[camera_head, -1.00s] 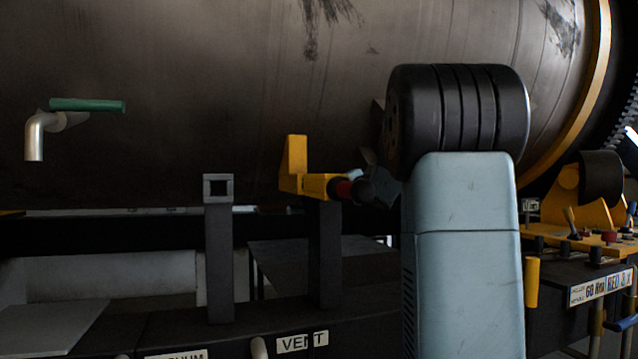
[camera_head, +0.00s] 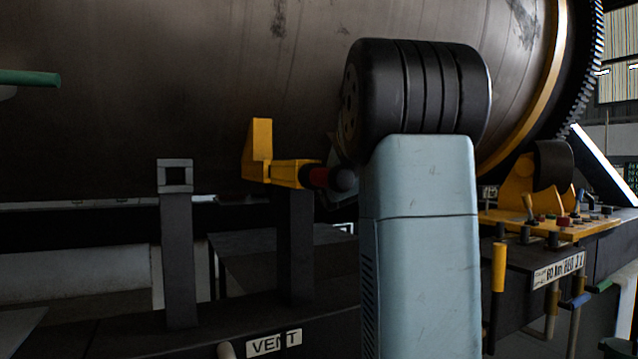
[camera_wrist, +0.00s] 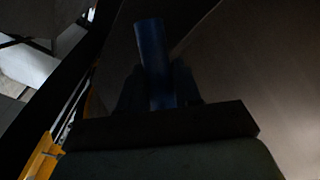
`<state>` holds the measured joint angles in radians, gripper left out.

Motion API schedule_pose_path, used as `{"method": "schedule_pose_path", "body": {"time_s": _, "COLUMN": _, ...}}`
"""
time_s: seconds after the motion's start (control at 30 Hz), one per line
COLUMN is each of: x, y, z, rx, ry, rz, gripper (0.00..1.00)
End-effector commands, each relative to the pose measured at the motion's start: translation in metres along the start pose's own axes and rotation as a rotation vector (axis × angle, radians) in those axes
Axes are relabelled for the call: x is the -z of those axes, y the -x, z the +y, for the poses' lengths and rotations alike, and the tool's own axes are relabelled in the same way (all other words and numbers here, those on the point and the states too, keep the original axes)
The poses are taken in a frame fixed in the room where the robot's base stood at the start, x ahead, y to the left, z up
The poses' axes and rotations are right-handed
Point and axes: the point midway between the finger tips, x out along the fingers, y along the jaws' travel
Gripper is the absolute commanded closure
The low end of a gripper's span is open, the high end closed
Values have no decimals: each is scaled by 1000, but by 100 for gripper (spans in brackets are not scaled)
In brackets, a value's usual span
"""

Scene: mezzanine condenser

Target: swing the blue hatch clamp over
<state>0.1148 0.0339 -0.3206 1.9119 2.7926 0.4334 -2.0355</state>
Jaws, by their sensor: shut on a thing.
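In the wrist view a dark blue bar (camera_wrist: 152,55), which looks like the handle of the blue hatch clamp, stands up between the fingers of my gripper (camera_wrist: 158,85). My gripper is shut on it. The rest of the clamp and its pivot cannot be made out in the dark. In the head view my own arm hides most of the gripper and I cannot see the blue clamp there.
A large dark drum (camera_head: 180,90) fills the back. A yellow bracket (camera_head: 258,150) with a red grip (camera_head: 318,177) sits left of my arm. A square-topped post (camera_head: 176,240) stands further left. A yellow control panel (camera_head: 540,227) is at the right.

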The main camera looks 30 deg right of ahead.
Motion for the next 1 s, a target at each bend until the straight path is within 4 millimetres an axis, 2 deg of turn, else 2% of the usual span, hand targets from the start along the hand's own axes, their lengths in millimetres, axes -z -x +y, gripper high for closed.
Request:
{"method": "schedule_pose_path", "body": {"time_s": 0.73, "x": -10, "y": -2, "z": -8, "rx": 2, "ry": 36, "rz": 12, "gripper": 100}}
{"method": "schedule_pose_path", "body": {"time_s": 0.77, "x": -10, "y": -2, "z": -8, "rx": 2, "ry": 36, "rz": 12, "gripper": 65}}
{"method": "schedule_pose_path", "body": {"time_s": 0.93, "x": -10, "y": -2, "z": -8, "rx": 2, "ry": 37, "rz": 12, "gripper": 49}}
{"method": "schedule_pose_path", "body": {"time_s": 1.0, "x": -10, "y": -2, "z": -8, "rx": 2, "ry": 37, "rz": 12, "gripper": 46}}
